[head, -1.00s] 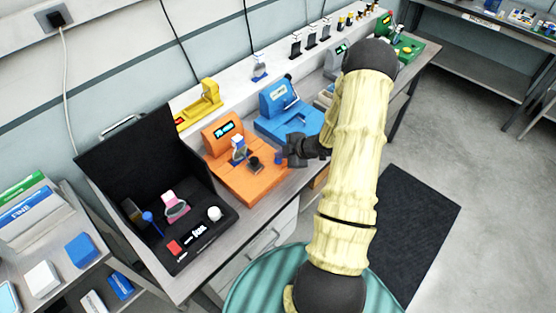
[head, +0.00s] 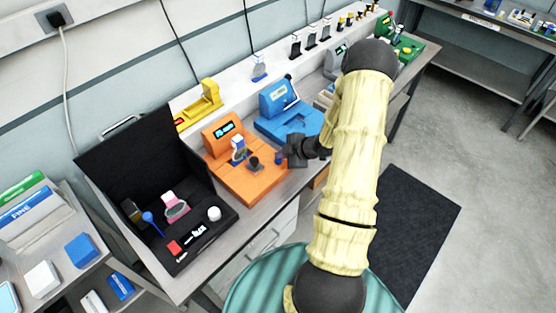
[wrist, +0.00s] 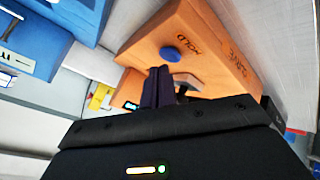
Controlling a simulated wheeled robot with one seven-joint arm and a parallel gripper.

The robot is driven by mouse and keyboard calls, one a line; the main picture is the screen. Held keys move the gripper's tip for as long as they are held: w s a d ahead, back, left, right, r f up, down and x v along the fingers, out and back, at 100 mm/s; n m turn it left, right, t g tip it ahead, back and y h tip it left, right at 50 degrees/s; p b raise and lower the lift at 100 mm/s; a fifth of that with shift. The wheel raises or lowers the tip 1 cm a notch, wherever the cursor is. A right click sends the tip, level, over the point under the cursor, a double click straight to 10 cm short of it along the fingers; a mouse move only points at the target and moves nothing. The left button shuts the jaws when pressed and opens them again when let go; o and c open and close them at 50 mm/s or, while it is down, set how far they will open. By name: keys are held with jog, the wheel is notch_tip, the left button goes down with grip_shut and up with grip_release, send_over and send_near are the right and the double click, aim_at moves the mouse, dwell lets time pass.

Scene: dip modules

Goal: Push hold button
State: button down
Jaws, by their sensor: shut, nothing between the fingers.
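The orange module (head: 245,184) sits on the bench in the head view. The round blue button (wrist: 181,54) is on its orange face in the wrist view, beside the printed word HOLD.
A blue module (head: 290,122) stands behind the orange one, close to my gripper. A black open case (head: 190,262) with small items lies to the left.

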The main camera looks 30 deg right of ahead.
aim_at(281, 161)
dwell(0.5)
jog(key=shift+f+b, duration=0.4)
jog(key=shift+f, duration=0.1)
jog(key=shift+r, duration=0.1)
jog(key=shift+r+p, duration=0.4)
jog(key=shift+r+p, duration=2.5)
jog(key=shift+r, duration=0.55)
